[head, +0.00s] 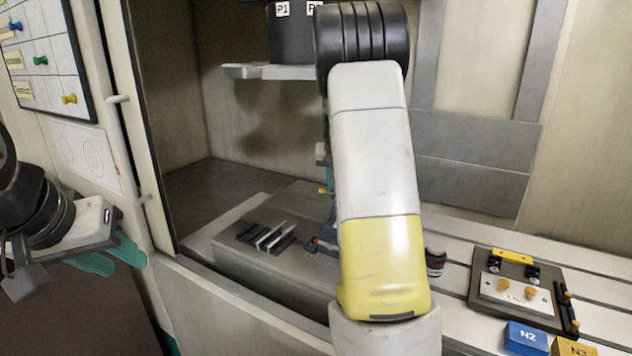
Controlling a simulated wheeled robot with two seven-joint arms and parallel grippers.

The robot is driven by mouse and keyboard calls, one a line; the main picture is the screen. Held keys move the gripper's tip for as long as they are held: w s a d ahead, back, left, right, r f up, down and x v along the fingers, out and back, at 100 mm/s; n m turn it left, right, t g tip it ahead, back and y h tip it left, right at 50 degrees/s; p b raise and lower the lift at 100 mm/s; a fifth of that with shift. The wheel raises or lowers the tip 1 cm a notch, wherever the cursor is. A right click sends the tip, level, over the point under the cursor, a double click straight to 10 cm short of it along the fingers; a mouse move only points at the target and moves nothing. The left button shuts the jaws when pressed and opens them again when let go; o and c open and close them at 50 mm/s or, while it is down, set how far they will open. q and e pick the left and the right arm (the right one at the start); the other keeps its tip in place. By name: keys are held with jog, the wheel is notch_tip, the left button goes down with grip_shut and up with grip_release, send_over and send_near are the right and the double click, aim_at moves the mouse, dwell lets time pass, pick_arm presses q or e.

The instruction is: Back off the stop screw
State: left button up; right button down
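A dark mould base (476,290) lies on the slotted bench at the right. I cannot tell which part is the stop screw. My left gripper (112,258) is at the far left, outside the machine opening, far from the mould base. Its teal fingers look apart and empty. My white and yellow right arm crosses the middle and hides most of its gripper; only teal and dark slivers show beside it.
A blue N2 block (526,338) and an orange N3 block (572,347) stand at the front right. A rack of dark and pale bars (266,236) lies left of my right arm. A shelf (272,72) juts out above. A door frame (150,130) stands near my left gripper.

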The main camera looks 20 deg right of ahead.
jog(key=c, duration=1.3)
grip_release()
jog(key=shift+o, duration=0.2)
jog(key=v, duration=0.7)
jog(key=shift+r, duration=0.3)
jog(key=shift+s, duration=0.1)
